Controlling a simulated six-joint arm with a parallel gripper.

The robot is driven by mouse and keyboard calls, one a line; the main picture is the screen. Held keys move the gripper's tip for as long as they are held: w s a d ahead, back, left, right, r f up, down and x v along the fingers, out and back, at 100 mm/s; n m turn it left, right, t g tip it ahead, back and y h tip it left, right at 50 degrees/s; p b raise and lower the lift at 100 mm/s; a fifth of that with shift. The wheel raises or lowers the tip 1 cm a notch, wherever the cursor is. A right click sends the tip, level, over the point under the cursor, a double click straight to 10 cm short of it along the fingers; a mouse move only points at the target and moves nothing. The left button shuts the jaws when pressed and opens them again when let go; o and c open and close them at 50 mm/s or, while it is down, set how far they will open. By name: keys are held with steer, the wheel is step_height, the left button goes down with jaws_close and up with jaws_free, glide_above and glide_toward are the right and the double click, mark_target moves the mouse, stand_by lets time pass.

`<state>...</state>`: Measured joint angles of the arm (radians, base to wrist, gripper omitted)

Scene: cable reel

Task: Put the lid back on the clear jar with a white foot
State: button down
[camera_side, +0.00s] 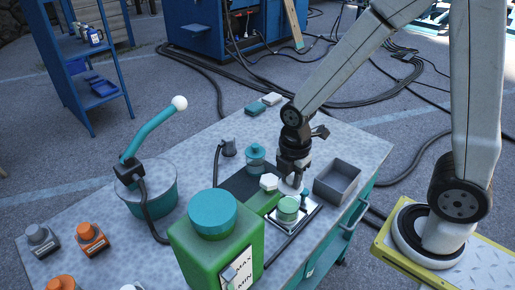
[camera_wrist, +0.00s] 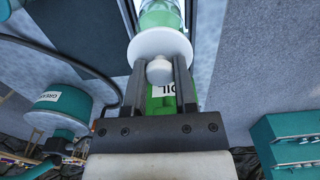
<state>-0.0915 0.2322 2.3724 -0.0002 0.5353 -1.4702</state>
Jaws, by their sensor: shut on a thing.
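My gripper (camera_side: 291,178) is shut on the knob of a white round lid (camera_wrist: 160,47). The wrist view shows the knob between the two fingers (camera_wrist: 160,85). The clear jar (camera_side: 288,208), with green contents, stands on a small pale tray at the front of the bench. In the wrist view the jar (camera_wrist: 160,16) shows just beyond the lid, which covers part of it. The lid is close to the jar's top; I cannot tell whether they touch. The jar's foot is not clearly visible.
A grey open bin (camera_side: 338,181) is on the right. A teal-lidded jar (camera_side: 256,157) stands behind, and a large green container (camera_side: 215,245) in front.

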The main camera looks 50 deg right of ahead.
mark_target(290, 185)
steer(key=shift+f, duration=1.65)
steer(key=shift+f, duration=0.2)
stand_by(1.1)
jaws_free()
stand_by(0.5)
steer(key=shift+r, duration=0.2)
steer(key=shift+r, duration=3.3)
